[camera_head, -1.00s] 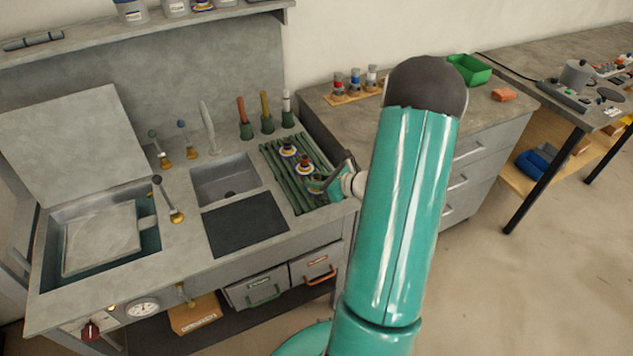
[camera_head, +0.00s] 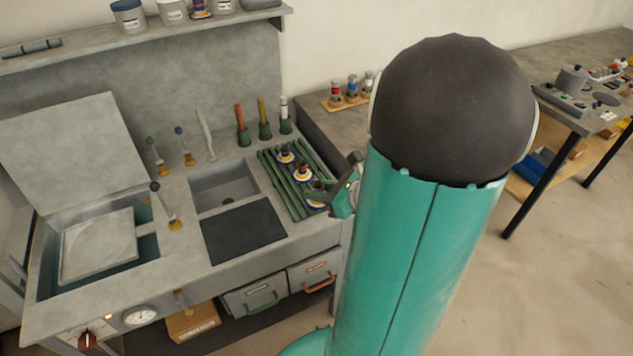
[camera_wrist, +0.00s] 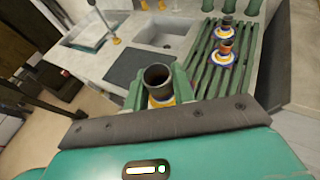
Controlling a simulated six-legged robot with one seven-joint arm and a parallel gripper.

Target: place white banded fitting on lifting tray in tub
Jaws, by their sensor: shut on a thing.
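My gripper (camera_wrist: 160,88) is shut on a dark-topped fitting (camera_wrist: 158,77), which stands upright between the green fingers. A pale band and a yellow-and-white base show low on it, partly hidden by the fingers. In the head view my gripper (camera_head: 330,194) is at the front right end of the green slatted rack (camera_head: 272,173), and my arm hides part of it. Two other fittings (camera_wrist: 222,53) (camera_wrist: 226,25) stand on the rack, the nearer one orange banded. The tub (camera_head: 148,246) is at the far left of the bench, with the grey lifting tray (camera_head: 98,246) in it.
A sink (camera_head: 222,188) and a dark mat (camera_head: 243,230) lie between rack and tub. Upright handled tools (camera_head: 165,205) stand behind and beside the tub. A raised lid (camera_head: 72,152) stands behind it. Brushes (camera_head: 264,120) stand behind the rack.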

